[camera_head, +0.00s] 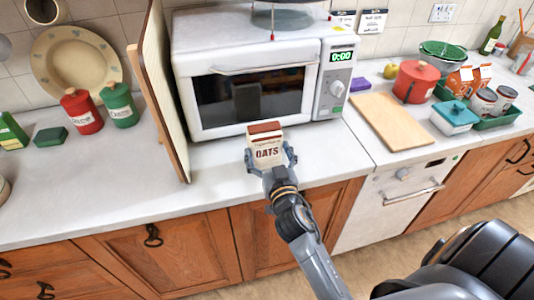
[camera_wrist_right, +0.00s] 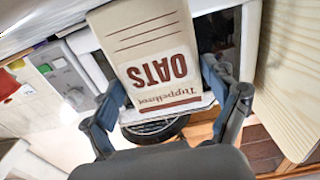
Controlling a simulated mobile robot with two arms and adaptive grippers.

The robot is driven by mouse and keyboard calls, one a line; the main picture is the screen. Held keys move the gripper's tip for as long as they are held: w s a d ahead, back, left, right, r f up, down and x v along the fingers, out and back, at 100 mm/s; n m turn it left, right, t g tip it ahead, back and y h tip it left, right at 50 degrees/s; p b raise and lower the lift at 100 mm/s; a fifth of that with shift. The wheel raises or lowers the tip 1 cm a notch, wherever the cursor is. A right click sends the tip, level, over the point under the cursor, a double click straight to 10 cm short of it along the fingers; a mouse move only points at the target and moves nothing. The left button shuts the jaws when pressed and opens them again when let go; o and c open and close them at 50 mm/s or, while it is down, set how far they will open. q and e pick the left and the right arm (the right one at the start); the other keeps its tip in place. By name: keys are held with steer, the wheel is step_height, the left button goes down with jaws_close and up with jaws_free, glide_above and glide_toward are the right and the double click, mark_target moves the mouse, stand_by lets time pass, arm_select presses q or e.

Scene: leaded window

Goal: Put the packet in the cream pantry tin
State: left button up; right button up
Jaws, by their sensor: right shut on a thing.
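The packet (camera_head: 266,149) is cream with a brown top and the word OATS. My right gripper (camera_head: 270,161) is shut on it, one finger on each side, and holds it in front of the microwave near the counter's front edge. The right wrist view shows the packet (camera_wrist_right: 152,50) upside down between the fingers of the right gripper (camera_wrist_right: 165,88). I cannot make out a cream pantry tin; a pale object (camera_head: 4,186) is cut off at the left edge. My left gripper is not in view.
A white microwave (camera_head: 250,75) stands behind the packet, with an upright wooden board (camera_head: 162,95) left of it. Red (camera_head: 81,112) and green (camera_head: 120,106) canisters stand farther left. A cutting board (camera_head: 392,121) and red pot (camera_head: 415,82) are right. The left front counter is clear.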

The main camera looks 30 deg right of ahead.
steer(key=shift+s+a+r, duration=0.1)
steer(key=shift+s+a, duration=0.1)
steer(key=shift+s, duration=0.1)
steer(key=o, duration=1.6)
steer(key=shift+o, duration=0.2)
steer(key=shift+w, duration=0.1)
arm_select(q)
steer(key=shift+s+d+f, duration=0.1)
